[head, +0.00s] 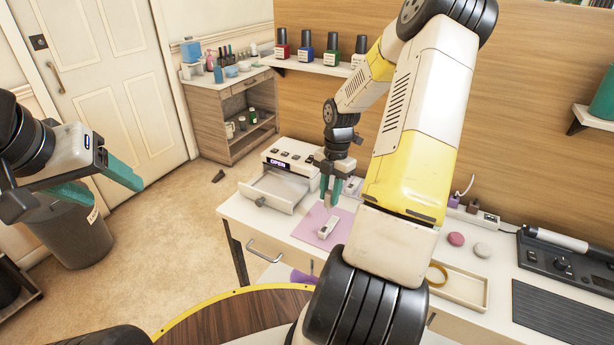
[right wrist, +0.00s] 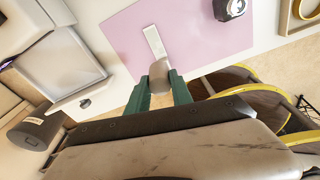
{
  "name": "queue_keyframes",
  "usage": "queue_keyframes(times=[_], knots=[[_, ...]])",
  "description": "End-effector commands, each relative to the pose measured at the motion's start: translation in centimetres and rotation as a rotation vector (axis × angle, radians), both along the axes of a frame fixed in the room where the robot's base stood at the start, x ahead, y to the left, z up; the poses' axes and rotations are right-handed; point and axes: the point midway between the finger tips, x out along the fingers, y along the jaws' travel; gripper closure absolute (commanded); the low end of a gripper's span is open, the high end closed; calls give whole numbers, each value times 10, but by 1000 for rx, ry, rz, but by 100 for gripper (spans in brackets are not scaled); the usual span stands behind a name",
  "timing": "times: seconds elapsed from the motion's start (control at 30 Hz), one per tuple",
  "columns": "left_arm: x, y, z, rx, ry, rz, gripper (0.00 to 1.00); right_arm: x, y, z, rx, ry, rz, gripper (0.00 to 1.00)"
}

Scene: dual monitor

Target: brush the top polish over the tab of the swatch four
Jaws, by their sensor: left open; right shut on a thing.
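My right gripper (head: 331,187) is low over the pink mat (head: 306,232) on the desk. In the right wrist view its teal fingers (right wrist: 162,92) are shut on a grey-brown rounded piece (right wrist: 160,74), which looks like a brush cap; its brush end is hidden. A white strip (right wrist: 154,42), likely the swatch, lies on the mat just beyond the piece. In the head view a pale swatch shape (head: 327,228) lies on the mat below the gripper. Whether the brush touches it I cannot tell. My left gripper (head: 88,185) is open and empty over the floor, away from the desk.
A white lamp box (head: 290,157) with a lit display has its drawer (head: 275,190) pulled open beside the mat. Several polish bottles (head: 305,47) line the wall shelf. A tray (head: 462,288) sits at the right.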

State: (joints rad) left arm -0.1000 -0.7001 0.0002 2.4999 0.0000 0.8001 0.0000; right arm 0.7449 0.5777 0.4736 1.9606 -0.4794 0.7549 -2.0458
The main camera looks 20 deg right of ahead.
Motion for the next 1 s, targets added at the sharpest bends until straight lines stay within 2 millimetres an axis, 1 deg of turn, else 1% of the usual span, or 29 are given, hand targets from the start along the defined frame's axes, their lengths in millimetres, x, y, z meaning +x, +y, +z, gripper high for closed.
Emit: queue_keyframes(times=[0.3, 0.5, 0.7, 1.0], knots=[[0, 0, 0, 0, 0, 0, 37, 0, 1, -30, 2, 2, 1, 100], [0, 0, 0, 0, 0, 0, 37, 0, 1, -42, 0, 1, 1, 100], [0, 0, 0, 0, 0, 0, 37, 0, 1, -46, 0, 0, 0, 100], [0, 0, 0, 0, 0, 0, 37, 0, 1, -46, 0, 0, 0, 100]])
